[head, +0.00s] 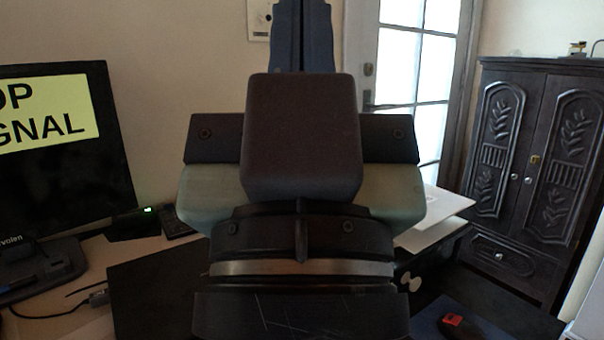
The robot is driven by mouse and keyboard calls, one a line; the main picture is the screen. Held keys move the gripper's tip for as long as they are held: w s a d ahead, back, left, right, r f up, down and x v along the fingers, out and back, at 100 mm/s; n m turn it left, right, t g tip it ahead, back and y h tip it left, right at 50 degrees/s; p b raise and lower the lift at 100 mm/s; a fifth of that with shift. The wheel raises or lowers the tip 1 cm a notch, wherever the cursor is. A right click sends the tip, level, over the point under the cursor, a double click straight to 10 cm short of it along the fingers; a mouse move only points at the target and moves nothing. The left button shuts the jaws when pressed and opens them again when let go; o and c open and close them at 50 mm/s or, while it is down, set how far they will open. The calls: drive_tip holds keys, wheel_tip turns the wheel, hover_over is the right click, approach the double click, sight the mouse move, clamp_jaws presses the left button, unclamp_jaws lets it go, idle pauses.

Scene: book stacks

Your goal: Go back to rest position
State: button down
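My own arm and hand parts fill the middle of the head view. A dark rounded block sits in front of a wide grey-green housing, above a black collar with a metal ring. A blue-grey upright part of mine rises behind the block to the top edge. The block hides much of what lies behind it, and I cannot make out separate fingertips or a gap between them. No held object shows.
A monitor (65,160) with a yellow sign stands on the left desk. A dark carved cabinet (535,170) is at right, beside a glazed door (410,75). White papers (435,218) and a red-and-black object (462,325) lie at lower right.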

wheel_tip(320, 180, up, 34)
drive_tip(key=p, duration=3.2)
